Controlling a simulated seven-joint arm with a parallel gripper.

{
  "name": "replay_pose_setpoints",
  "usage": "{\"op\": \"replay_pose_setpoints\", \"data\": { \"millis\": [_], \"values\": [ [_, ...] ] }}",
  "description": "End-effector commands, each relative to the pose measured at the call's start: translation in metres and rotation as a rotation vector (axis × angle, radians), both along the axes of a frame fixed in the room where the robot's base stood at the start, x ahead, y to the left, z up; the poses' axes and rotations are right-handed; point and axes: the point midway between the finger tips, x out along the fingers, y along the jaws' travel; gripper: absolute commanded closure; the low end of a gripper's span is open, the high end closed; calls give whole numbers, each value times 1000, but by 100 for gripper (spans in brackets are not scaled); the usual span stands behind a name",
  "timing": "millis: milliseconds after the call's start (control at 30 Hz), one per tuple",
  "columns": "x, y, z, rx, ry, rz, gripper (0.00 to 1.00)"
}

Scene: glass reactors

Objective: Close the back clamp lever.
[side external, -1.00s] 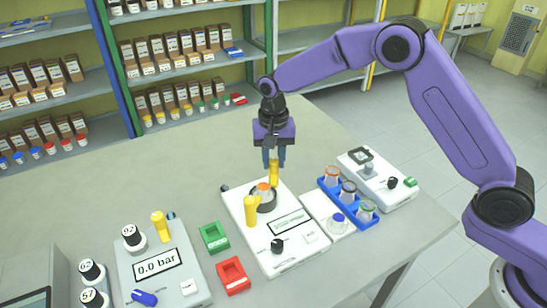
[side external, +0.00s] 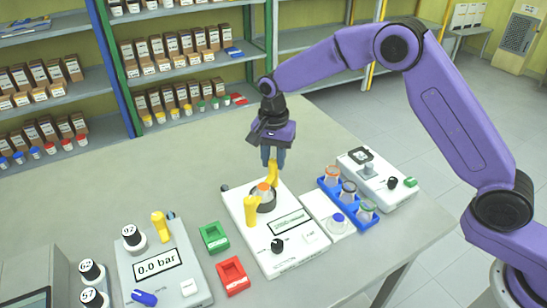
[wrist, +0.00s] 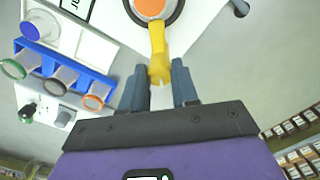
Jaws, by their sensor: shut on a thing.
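The back clamp lever (side external: 272,176) is yellow and stands at the far side of the dark round holder (side external: 262,204) on the white reactor station. A vessel with an orange top (side external: 264,189) sits in the holder. My gripper (side external: 273,163) is shut on the upper end of the back lever from above. In the wrist view the lever (wrist: 157,50) runs from the holder ring to between my fingertips (wrist: 160,75). The front clamp lever (side external: 251,210), also yellow, stands upright at the near side of the holder. My fingers hide the tip of the back lever in the side view.
A blue rack (side external: 352,206) with several vials stands right of the station. A green tray (side external: 214,237) and a red tray (side external: 233,276) lie to its left. A pressure station (side external: 155,264) reading 0.0 bar stands further left. The table behind is clear.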

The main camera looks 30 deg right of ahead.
Motion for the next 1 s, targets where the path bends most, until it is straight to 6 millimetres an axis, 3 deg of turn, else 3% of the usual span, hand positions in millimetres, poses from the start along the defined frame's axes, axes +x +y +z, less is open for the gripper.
{"op": "replay_pose_setpoints", "data": {
  "millis": [167,200,267,300,667,767,1000],
  "values": [
    [1,0,1,1,-1,-2,100],
    [1,0,1,2,-2,-2,68],
    [1,0,1,1,-1,-2,48],
    [1,0,1,1,-1,-2,45],
    [1,0,5,1,-1,0,45],
    [1,0,16,2,-4,0,45],
    [1,0,64,3,-6,0,45]
  ]
}}
